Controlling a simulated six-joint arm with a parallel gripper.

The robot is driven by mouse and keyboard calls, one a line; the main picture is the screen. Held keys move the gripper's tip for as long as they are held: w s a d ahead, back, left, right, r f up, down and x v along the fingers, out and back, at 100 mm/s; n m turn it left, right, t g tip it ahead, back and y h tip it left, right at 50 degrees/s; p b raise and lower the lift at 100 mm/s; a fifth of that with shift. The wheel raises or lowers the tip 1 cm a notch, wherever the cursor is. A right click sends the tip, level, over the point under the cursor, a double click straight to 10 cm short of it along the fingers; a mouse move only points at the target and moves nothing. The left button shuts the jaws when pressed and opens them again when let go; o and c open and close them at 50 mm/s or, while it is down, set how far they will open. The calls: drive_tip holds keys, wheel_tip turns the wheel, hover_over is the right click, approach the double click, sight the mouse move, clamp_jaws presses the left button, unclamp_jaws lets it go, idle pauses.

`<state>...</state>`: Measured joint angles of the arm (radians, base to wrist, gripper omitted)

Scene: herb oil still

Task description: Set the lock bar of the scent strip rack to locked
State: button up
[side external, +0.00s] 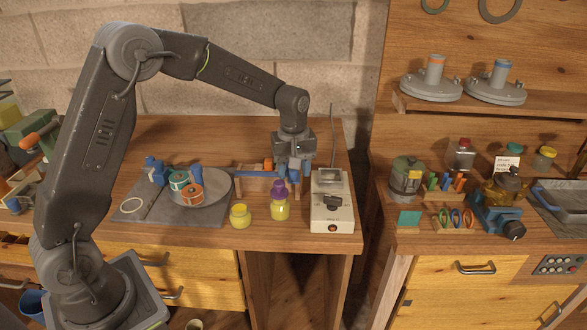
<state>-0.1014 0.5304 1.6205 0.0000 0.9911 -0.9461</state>
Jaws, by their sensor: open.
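What looks like the scent strip rack is a low wooden rack (256,188) on the left table, behind the small bottles. A long blue bar (252,175), apparently its lock bar, runs along its upper side toward my gripper. I cannot tell whether the bar is set to locked. My gripper (293,171) points down above the rack's right end, and its fingers are open. It is close to the bar's right end; whether it touches the bar is not clear. The gripper and a purple-capped bottle hide part of that end.
A purple-capped yellow bottle (279,207) and a yellow jar (240,216) stand in front of the rack. A white device (332,208) with a thin upright rod stands close right. A round plate (203,197) with green and orange rolls lies left. An orange block (268,163) is behind the bar.

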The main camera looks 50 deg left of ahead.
clamp_jaws()
idle(0.5)
